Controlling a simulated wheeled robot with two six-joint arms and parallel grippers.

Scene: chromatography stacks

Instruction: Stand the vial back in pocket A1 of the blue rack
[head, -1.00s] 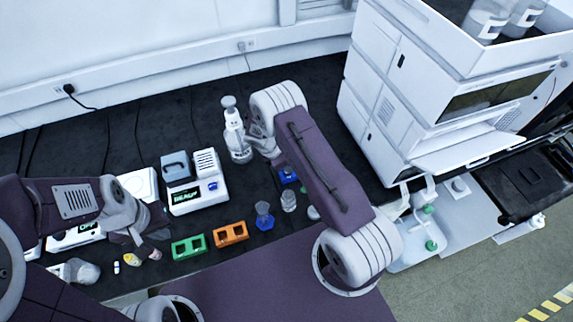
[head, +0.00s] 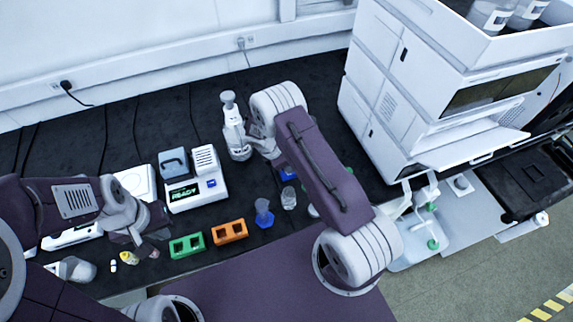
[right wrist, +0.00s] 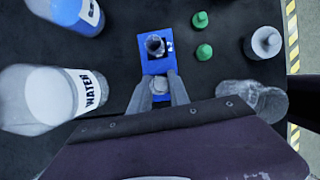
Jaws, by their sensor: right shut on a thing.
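The blue rack (right wrist: 143,62) lies under my right gripper in the right wrist view. Its far pocket holds a grey, round-topped item, with a white mark beside it. My right gripper (right wrist: 161,91) is shut on the vial (right wrist: 160,84), seen from above with a pale round top, over the near end of the rack. The fingers hide the near pocket, so I cannot tell how deep the vial sits. In the head view the blue rack (head: 287,174) is partly hidden by my right arm. My left gripper (head: 150,243) is at the left near the table's front edge; its jaws are unclear.
A wash bottle (head: 235,135) stands beside my right wrist. Bottles (right wrist: 45,98) and green-topped items (right wrist: 204,52) flank the blue rack.

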